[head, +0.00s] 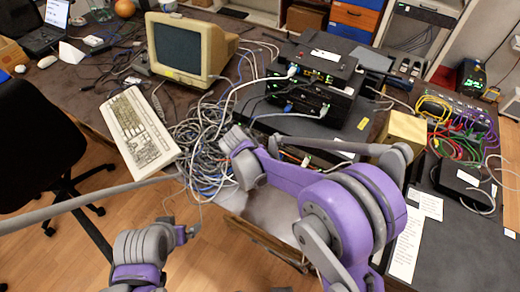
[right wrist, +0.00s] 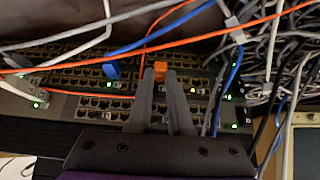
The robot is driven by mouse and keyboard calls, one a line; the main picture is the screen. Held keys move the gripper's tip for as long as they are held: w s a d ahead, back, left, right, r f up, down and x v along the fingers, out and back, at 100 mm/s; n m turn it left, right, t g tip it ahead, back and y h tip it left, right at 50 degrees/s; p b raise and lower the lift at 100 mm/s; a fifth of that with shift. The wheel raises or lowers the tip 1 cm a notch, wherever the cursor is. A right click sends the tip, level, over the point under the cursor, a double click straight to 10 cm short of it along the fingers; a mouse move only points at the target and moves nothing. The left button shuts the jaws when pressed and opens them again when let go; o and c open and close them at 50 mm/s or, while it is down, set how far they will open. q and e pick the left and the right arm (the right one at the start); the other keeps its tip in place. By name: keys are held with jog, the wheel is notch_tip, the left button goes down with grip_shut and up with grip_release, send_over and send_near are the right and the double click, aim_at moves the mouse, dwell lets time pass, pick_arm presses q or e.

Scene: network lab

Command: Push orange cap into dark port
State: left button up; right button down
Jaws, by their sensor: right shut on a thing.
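In the right wrist view, the orange cap (right wrist: 160,70) is pinched at the tips of my right gripper (right wrist: 160,76), whose two dark fingers are shut on it. It is in front of a dark switch panel with rows of ports (right wrist: 100,103); I cannot tell whether it touches a port, and the fingers hide the ports behind. In the head view my purple right arm reaches toward the cable pile, and its fingertips and the cap are hidden there. My left gripper (head: 187,233) is low in the head view, away from the table, too small to tell if open.
A blue plug (right wrist: 111,71) sits left of the cap. Orange, blue and white cables cross the panel, and grey cables (right wrist: 283,52) tangle at right. In the head view, stacked devices (head: 315,80), a monitor (head: 182,50) and a keyboard (head: 138,130) occupy the table.

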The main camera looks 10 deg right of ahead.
jog(key=shift+w+d, duration=0.2)
dwell(0.4)
jog(key=c, duration=0.8)
grip_release()
jog(key=shift+o, duration=0.2)
jog(key=shift+r, duration=0.1)
jog(key=v, duration=1)
jog(key=shift+r, duration=0.25)
jog(key=shift+s+a, duration=0.1)
jog(key=shift+s, duration=0.05)
